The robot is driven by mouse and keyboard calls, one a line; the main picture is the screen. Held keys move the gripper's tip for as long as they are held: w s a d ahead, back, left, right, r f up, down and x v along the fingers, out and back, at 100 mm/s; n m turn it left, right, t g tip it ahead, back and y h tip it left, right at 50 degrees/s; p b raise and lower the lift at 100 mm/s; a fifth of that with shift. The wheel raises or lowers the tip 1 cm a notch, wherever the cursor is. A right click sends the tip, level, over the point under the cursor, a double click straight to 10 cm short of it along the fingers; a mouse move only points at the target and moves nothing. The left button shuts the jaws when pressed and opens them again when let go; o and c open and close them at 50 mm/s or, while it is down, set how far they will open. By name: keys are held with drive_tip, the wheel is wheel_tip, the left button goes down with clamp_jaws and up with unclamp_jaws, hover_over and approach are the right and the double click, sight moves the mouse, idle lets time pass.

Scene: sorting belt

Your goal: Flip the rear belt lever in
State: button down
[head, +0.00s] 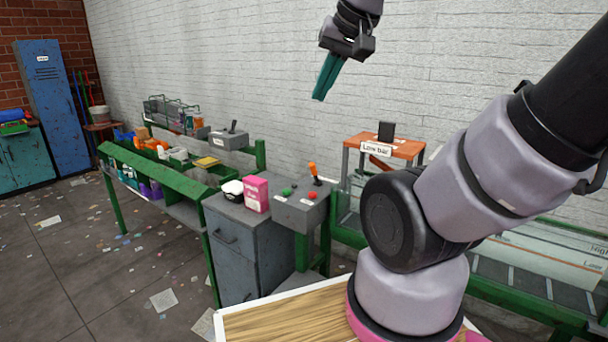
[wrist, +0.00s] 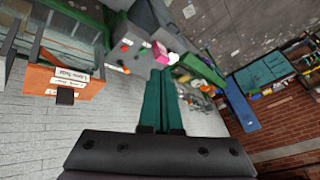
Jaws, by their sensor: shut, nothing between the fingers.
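Two levers show in the head view. A dark lever (head: 233,126) stands up from a grey box (head: 229,140) behind the green-framed belt (head: 165,168), near the wall. An orange-knobbed lever (head: 313,171) stands on a grey control box (head: 300,208) with green and red buttons, nearer to me. Which way each lever is set is too small to tell. My gripper (head: 319,96) hangs high in front of the white wall, above and right of both levers, touching neither. Its teal fingers (wrist: 161,75) are together and empty in the wrist view.
A grey cabinet (head: 241,254) carrying a white bowl (head: 233,188) and a pink box (head: 256,193) stands beside the control box. An orange-topped stand (head: 384,146) with a sign is to the right. The belt carries several mixed items. Open floor (head: 60,265) lies at left.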

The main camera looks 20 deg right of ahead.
drive_tip(key=w+d+f+n+g+h, duration=0.25)
drive_tip(key=w+f+n+h, duration=0.25)
drive_tip(key=w+f+n, duration=0.4)
drive_tip(key=w+d+f+n+g+h, duration=0.2)
drive_tip(key=w+f+n+g+h, duration=0.15)
drive_tip(key=w+f, duration=0.6)
drive_tip(key=w+a+f+n+t+h, duration=0.2)
drive_tip(key=w+a+f+n+h, duration=0.1)
drive_tip(key=w+f+n, duration=0.3)
drive_tip(key=w+a+f+n+t+h, duration=0.3)
drive_tip(key=w+f+n, duration=0.4)
drive_tip(key=f, duration=0.1)
drive_tip(key=shift+w+f, duration=0.3)
drive_tip(key=shift+d, duration=0.15)
approach(314, 174)
drive_tip(key=f, duration=0.1)
drive_tip(key=w+d+f, duration=0.1)
drive_tip(key=f, duration=0.1)
drive_tip(key=shift+w+d+f, duration=0.25)
drive_tip(key=shift+d+f, duration=0.1)
drive_tip(key=shift+f, duration=0.05)
drive_tip(key=shift+w+d+r, duration=0.2)
drive_tip(key=shift+d+r, duration=0.1)
drive_tip(key=shift+d, duration=0.15)
drive_tip(key=shift+w+d+r, duration=0.2)
drive_tip(key=shift+d+r, duration=0.15)
drive_tip(key=shift+d, duration=0.15)
drive_tip(key=shift+w+d+r, duration=0.2)
drive_tip(key=shift+d+r, duration=0.05)
drive_tip(key=shift+d, duration=0.2)
